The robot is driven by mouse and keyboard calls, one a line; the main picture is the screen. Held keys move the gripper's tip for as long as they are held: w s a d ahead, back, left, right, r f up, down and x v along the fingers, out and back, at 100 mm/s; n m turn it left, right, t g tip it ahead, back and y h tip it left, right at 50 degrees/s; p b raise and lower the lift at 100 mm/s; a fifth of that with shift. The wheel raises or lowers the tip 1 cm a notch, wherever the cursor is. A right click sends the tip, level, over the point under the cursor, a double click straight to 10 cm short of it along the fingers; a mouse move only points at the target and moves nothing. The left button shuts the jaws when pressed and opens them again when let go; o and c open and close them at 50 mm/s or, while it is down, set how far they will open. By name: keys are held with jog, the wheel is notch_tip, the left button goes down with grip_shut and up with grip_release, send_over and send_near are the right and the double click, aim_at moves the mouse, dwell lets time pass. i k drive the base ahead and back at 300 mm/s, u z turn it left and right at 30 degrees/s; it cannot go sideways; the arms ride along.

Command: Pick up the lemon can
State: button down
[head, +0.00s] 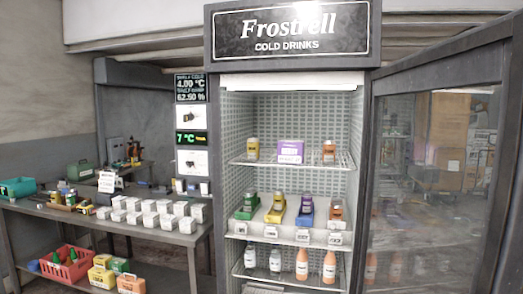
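An open drinks cooler (292,30) stands in the middle of the head view. On its middle shelf, a yellow dispenser or carton (276,214) holds what looks like a can (279,197) at its top; this may be the lemon can, but its label is too small to read. Green (246,211), purple (305,215) and orange-brown (336,213) items stand beside it. On the top shelf, a yellowish can (252,148) stands at the left; I cannot tell its flavour. My gripper is not in view.
The cooler's glass door (437,180) stands open to the right. The top shelf also bears a purple box (290,151) and an orange can (329,150). Bottles (302,265) stand below. At left, a table (60,212) bears several white boxes, with a red crate (66,265) underneath.

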aim_at(253, 143)
jog(key=z, duration=0.1)
jog(key=i, duration=1.45)
jog(key=u, duration=0.35)
